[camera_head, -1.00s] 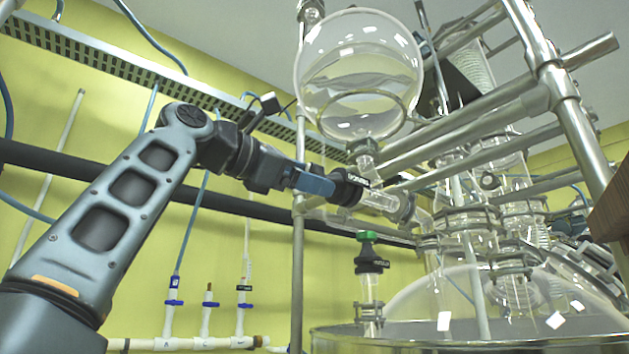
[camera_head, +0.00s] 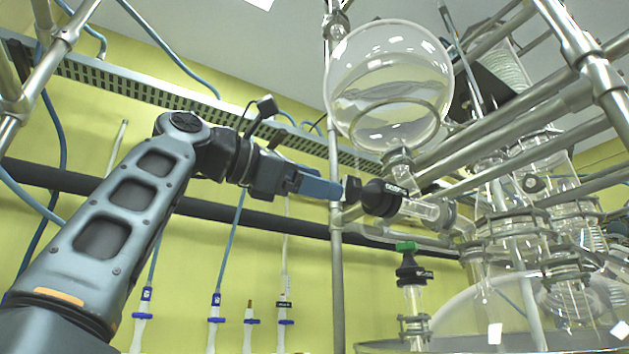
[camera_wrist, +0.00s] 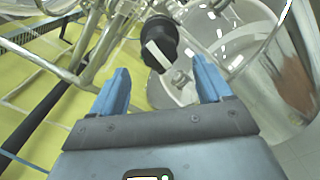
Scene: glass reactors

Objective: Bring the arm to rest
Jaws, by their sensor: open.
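My gripper (camera_head: 318,187) is at the end of my raised arm, left of the black valve (camera_head: 380,197) under the round glass flask (camera_head: 388,85). In the wrist view its two blue fingers (camera_wrist: 160,88) are spread apart with nothing between them. The black valve with its pale handle (camera_wrist: 160,45) shows ahead of the fingertips, apart from them. In the head view the fingertips lie close to the valve's left end; a small gap shows there.
A metal post (camera_head: 336,250) stands just beside the gripper. Metal rods and glass tubing (camera_head: 505,230) crowd the right. A green-topped valve (camera_head: 406,247) stands below. A dark pipe (camera_head: 275,217) and a perforated cable tray (camera_head: 130,88) run along the yellow wall.

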